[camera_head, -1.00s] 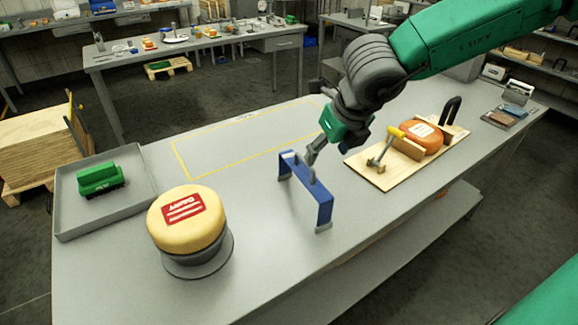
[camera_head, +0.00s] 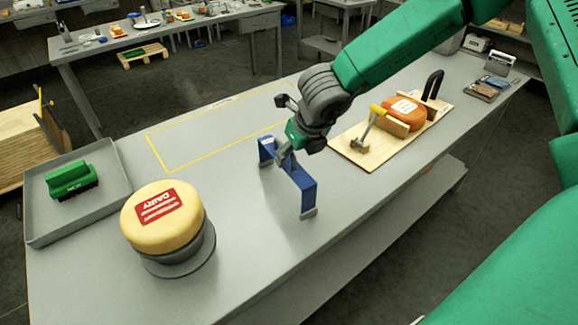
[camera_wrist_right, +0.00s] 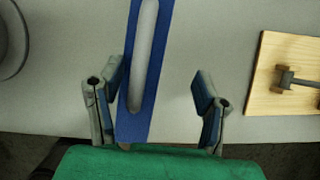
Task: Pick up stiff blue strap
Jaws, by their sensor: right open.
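The blue strap (camera_head: 300,183) stands on the grey table like a small bridge, with a grey foot at its near end. In the right wrist view the strap (camera_wrist_right: 134,125) runs upward, with a pale grey bar along its middle. My right gripper (camera_head: 284,158) is at the strap's upper part in the head view. In the wrist view my right gripper (camera_wrist_right: 160,95) is open, with the strap between its fingers, close to the left finger and well apart from the right one. My left gripper is not in view.
A yellow cheese wheel (camera_head: 160,218) sits on a round grey stand at the left front. A grey tray (camera_head: 118,190) holds a green brush (camera_head: 71,180). A wooden board (camera_head: 345,150) with an orange cheese (camera_head: 403,113) lies right. A yellow outline marks bare table behind.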

